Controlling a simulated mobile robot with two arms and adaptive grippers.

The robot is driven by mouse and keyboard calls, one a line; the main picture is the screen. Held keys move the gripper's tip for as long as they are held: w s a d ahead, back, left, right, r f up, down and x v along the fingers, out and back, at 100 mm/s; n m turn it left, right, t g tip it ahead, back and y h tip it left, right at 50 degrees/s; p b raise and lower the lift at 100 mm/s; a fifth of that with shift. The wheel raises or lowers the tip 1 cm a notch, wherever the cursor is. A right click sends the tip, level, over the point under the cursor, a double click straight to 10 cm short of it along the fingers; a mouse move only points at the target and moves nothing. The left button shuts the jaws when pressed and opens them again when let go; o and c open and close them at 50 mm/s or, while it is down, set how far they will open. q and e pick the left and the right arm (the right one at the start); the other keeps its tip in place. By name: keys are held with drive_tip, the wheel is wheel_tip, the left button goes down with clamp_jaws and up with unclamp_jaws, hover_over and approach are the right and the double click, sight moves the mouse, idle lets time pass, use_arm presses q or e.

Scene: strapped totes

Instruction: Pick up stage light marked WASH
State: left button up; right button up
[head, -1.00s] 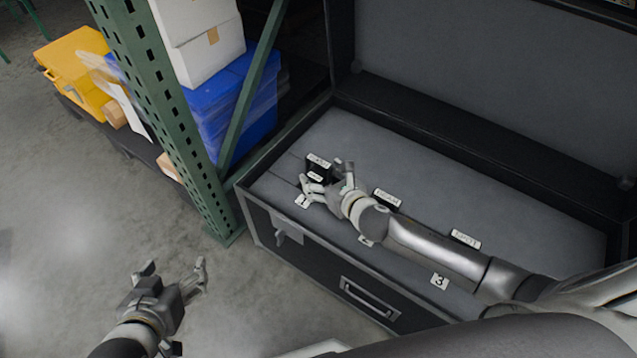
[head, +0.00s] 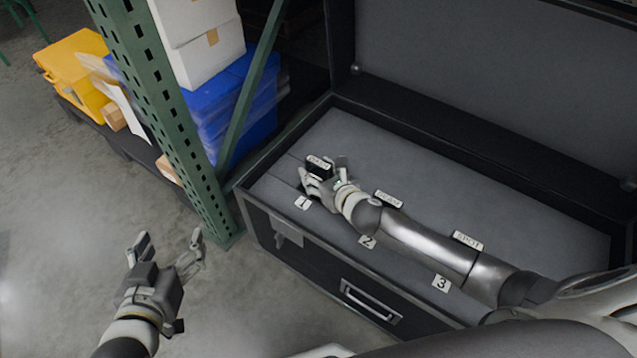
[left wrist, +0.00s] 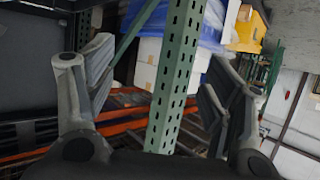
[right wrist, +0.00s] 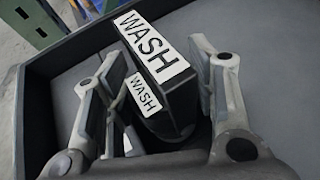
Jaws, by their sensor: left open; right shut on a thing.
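The black stage light (head: 316,171) is at the left end of the open case, near tag 1. In the right wrist view the stage light (right wrist: 178,98) carries two white labels reading WASH. My right gripper (head: 325,182) is shut on it, with a finger on each side in the right wrist view (right wrist: 157,72). Its lower part is hidden by the hand, and I cannot tell whether it still touches the case. My left gripper (head: 168,247) is open and empty above the floor, left of the case.
The grey-lined case (head: 290,152) has its lid raised at the back. Number tags 1 (head: 302,203), 2 (head: 367,242) and 3 (head: 441,283) mark its front. A SPOT label (head: 467,240) lies further right.

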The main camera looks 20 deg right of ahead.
drive_tip(key=c, duration=0.5)
drive_tip(key=shift+r, duration=0.1)
drive_tip(key=shift+c, duration=0.8)
